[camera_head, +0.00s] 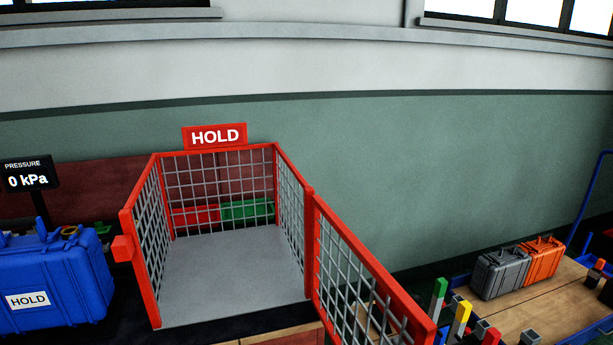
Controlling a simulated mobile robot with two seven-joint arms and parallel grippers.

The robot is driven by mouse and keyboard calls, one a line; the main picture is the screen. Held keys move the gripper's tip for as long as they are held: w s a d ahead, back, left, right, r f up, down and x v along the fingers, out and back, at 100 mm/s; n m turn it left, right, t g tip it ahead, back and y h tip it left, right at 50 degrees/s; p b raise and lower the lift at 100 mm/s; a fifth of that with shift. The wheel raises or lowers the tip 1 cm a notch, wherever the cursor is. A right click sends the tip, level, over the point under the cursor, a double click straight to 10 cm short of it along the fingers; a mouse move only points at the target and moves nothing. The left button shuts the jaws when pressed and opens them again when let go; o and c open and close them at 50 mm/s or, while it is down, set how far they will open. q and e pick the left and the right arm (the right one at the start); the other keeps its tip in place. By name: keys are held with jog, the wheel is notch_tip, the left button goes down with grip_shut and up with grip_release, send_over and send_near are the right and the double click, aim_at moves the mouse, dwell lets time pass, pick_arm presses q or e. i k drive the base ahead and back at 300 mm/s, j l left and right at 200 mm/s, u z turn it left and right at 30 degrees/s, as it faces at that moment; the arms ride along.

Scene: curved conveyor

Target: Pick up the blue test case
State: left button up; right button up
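A blue case (55,281) with a white HOLD label stands upright at the left edge of the head view. Its left side is cut off by the picture's edge. Small coloured parts show behind its top. Neither of my grippers is in view, and nothing is seen touching the case.
A red mesh cage (219,269) with a HOLD sign (215,136) stands right of the case, empty inside; its mesh door (358,287) swings out toward the front right. A pressure display (27,174) reads 0 kPa. Grey (499,272) and orange (541,260) cases stand at right.

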aim_at(61, 277)
jog(key=i+l+u, duration=0.2)
jog(key=l+u, duration=0.15)
jog(key=l, duration=0.2)
jog(key=i+l+u, duration=0.1)
jog(key=l+u, duration=0.25)
jog(key=l, duration=0.2)
jog(key=l+u, duration=0.35)
jog(key=l, duration=0.25)
jog(key=i, duration=0.05)
